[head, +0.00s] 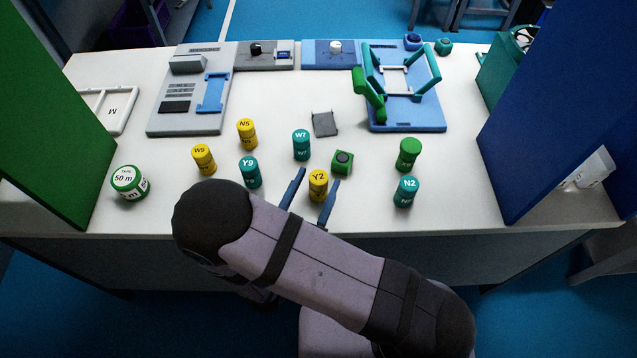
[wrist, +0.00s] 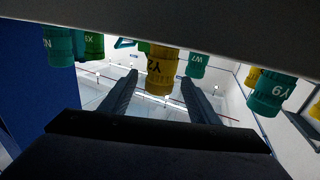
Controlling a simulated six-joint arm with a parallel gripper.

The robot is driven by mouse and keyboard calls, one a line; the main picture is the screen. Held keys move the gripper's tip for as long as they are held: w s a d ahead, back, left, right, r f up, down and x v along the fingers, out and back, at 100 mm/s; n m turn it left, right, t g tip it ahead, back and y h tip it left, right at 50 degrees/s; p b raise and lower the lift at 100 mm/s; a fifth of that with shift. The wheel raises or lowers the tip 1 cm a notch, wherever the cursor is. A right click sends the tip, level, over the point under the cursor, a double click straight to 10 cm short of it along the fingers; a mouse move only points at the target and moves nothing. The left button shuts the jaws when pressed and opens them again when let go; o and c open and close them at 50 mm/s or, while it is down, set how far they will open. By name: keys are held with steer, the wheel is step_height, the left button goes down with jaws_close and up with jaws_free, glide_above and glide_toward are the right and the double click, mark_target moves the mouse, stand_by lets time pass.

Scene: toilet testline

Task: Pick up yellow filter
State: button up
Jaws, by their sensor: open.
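Three yellow filters stand upright on the white table: Y2 (head: 318,186), N5 (head: 247,134) and W9 (head: 203,159). My gripper (head: 317,180) is open at the table's front, with one blue finger on each side of Y2. In the wrist view, Y2 (wrist: 161,70) appears upside down between the two dark fingertips (wrist: 158,77). Gaps show on both sides of it, so I see no finger touching it.
Teal filters W7 (head: 301,144), Y9 (head: 250,173) and N2 (head: 405,191) stand nearby. A green cube (head: 342,162) is close behind Y2, and a green cylinder (head: 410,154) stands right. Green (head: 45,110) and blue (head: 560,110) panels flank the table. Fixtures line the back.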

steer(key=shift+p+x, duration=0.95)
steer(key=shift+x, duration=1.75)
steer(key=shift+f, duration=0.25)
steer(key=c, duration=1.2)
